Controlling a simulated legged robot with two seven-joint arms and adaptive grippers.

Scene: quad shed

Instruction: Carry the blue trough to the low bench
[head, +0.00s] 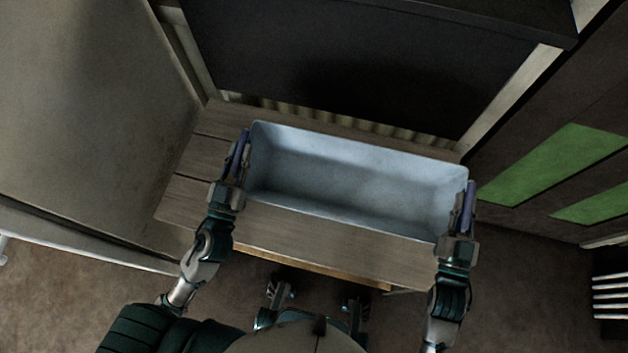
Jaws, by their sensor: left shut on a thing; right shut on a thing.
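The blue trough (350,178) is a pale blue, open, empty rectangular box in the middle of the head view. It is over the low bench (310,238), which has a wooden plank top; I cannot tell whether the trough touches the planks. My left gripper (243,150) is shut on the trough's left end wall. My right gripper (469,200) is shut on its right end wall. The trough hides the middle of the bench top.
A large pale grey panel (95,100) stands close on the left. A dark board (360,70) is behind the bench. A dark unit with green panels (555,160) is on the right. A white rack (612,295) shows at the lower right. Brown floor (540,290) is clear at right front.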

